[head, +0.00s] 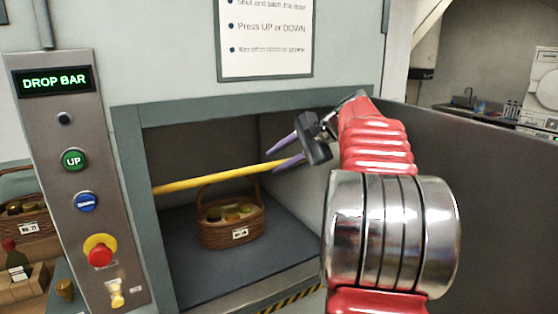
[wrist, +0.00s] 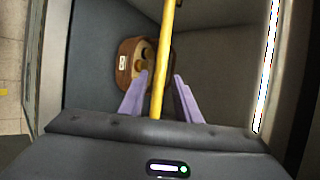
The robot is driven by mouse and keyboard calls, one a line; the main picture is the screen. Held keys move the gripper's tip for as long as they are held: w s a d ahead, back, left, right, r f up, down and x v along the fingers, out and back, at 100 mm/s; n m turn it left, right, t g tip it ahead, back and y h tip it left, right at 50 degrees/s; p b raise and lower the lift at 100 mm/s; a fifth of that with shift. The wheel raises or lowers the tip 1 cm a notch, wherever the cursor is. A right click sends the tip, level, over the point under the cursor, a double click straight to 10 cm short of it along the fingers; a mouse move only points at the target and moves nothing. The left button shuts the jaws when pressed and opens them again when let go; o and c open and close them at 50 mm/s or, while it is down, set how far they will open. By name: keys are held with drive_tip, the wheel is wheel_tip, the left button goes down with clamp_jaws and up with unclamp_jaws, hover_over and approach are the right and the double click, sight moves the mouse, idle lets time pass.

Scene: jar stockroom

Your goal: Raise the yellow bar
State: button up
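The yellow bar (head: 215,178) runs across the opening of a grey compartment, at a slight slant in the head view. Its right end is hidden behind my gripper (head: 271,157). In the wrist view the bar (wrist: 167,45) passes lengthwise between the two purple fingers of my gripper (wrist: 161,74). The fingers are open, with a gap showing on each side of the bar. I cannot tell whether the bar is level with the fingertips or beyond them.
A wicker basket (head: 231,225) with jars sits on the compartment floor below the bar. A control panel (head: 77,185) at left reads DROP BAR and has a green UP button (head: 74,160), a blue button (head: 86,202) and a red knob (head: 99,251). A grey door (head: 480,200) stands open at right.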

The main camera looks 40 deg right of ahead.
drive_tip(key=shift+a, duration=0.3)
drive_tip(key=shift+c, duration=0.8)
drive_tip(key=a+n, duration=0.1)
drive_tip(key=a, duration=0.2)
drive_tip(key=a+f+n+g, duration=0.1)
drive_tip(key=a, duration=0.3)
drive_tip(key=a+f+n, duration=0.1)
drive_tip(key=a, duration=0.2)
drive_tip(key=shift+s+a+g, duration=0.35)
drive_tip(key=shift+a+g, duration=0.05)
clamp_jaws()
drive_tip(key=s+a+f+n+g, duration=0.1)
drive_tip(key=s+a+f+n, duration=0.1)
drive_tip(key=a, duration=0.4)
drive_tip(key=s+a+f+n+g, duration=0.1)
drive_tip(key=s+a+f+n, duration=0.15)
drive_tip(key=a, duration=0.35)
drive_tip(key=s+a+f+n+h, duration=0.1)
drive_tip(key=s+a+f+n, duration=0.4)
drive_tip(key=s, duration=0.4)
drive_tip(key=s+a+f+n+h, duration=0.2)
drive_tip(key=s+a+f+n, duration=0.3)
drive_tip(key=s+a+f, duration=0.2)
drive_tip(key=shift+s+a+f+n+g, duration=0.2)
drive_tip(key=shift+s+a+n+g, duration=0.2)
drive_tip(key=shift+s+a, duration=0.55)
